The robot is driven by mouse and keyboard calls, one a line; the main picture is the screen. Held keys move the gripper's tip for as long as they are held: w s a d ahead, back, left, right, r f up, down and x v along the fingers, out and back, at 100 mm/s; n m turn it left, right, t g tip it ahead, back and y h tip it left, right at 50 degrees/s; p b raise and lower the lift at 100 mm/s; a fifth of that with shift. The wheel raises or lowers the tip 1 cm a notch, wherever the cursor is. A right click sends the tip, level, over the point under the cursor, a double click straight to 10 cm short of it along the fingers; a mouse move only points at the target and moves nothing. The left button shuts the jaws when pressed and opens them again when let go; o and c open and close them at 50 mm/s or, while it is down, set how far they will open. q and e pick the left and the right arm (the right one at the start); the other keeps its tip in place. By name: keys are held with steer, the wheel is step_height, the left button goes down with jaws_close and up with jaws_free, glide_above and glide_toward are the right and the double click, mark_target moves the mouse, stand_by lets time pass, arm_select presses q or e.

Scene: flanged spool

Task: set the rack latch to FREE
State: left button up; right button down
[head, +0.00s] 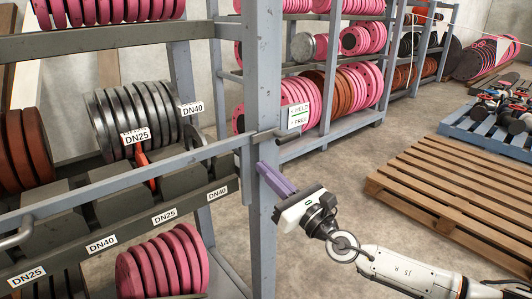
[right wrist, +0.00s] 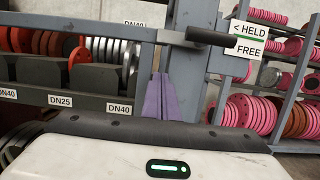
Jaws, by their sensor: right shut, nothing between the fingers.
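The rack latch (head: 285,137) is a short dark handle on the grey rack post. In the right wrist view the handle (right wrist: 207,36) sticks out to the right, level with the HELD line of the sign. The white sign (head: 298,116) reads HELD above and FREE below; it also shows in the right wrist view (right wrist: 246,38). My right gripper (head: 272,178), with purple fingers, is shut and empty, just below the latch and close to the post. Its fingers (right wrist: 160,97) point up toward the bar, apart from the handle. My left gripper is out of view.
A grey rail (head: 130,178) runs across the rack in front of grey flanges (head: 110,110) tagged DN25 and DN40. The rack post (head: 263,215) stands beside my right gripper. A wooden pallet (head: 440,190) lies on the floor at right.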

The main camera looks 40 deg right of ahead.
steer(key=r+p, duration=0.1)
steer(key=r, duration=0.1)
steer(key=r+p, duration=0.1)
steer(key=r, duration=0.1)
steer(key=shift+w+p, duration=0.25)
steer(key=shift+p, duration=0.05)
steer(key=shift+a+r, duration=0.1)
steer(key=shift+r, duration=0.05)
